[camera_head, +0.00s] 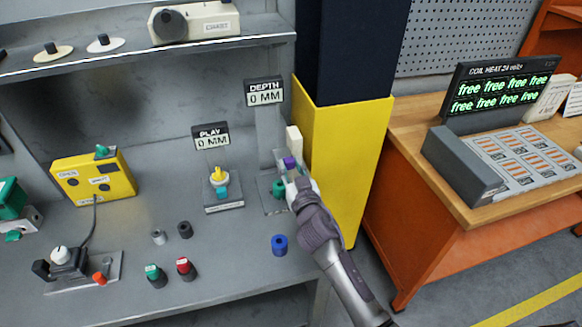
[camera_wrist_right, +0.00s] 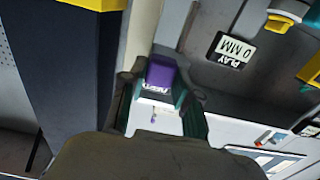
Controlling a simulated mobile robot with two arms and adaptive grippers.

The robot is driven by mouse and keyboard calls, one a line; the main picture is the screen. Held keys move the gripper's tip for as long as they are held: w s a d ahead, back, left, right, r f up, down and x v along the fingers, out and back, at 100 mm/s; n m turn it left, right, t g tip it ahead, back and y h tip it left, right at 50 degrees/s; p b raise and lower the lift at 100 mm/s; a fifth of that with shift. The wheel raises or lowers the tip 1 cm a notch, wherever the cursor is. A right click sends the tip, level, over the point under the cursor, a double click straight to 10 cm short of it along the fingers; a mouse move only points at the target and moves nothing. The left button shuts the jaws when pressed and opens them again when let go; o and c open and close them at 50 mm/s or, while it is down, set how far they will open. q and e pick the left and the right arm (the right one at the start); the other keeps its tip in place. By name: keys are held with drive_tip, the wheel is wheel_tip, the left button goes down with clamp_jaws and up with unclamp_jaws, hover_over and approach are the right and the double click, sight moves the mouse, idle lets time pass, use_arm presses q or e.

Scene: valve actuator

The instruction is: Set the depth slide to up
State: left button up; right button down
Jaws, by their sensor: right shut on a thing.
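The depth slide's purple knob (camera_head: 289,162) stands below the DEPTH display (camera_head: 264,95), which reads 0 MM. A cream block (camera_head: 294,139) rises just behind the knob. My right gripper (camera_head: 291,172) reaches in from the lower right and is shut on the purple knob. In the right wrist view, the purple knob (camera_wrist_right: 161,72) sits between the two fingers of the gripper (camera_wrist_right: 162,88), with a white label at its edge. The fingers partly hide the slide's lower part. My left gripper is not in view.
A PLAY display (camera_head: 211,136), also 0 MM, stands left of the slide, above a yellow-topped device (camera_head: 219,177). A yellow pillar (camera_head: 345,155) stands close to the right of my arm.

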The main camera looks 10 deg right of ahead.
drive_tip(key=c, duration=1.1)
unclamp_jaws()
drive_tip(key=shift+r, duration=0.4)
drive_tip(key=shift+o, duration=1.3)
drive_tip(key=shift+f, duration=0.1)
drive_tip(key=shift+s+f, duration=0.1)
drive_tip(key=shift+s+f, duration=0.1)
drive_tip(key=shift+s, duration=0.25)
drive_tip(key=s, duration=1.1)
drive_tip(key=shift+d, duration=0.2)
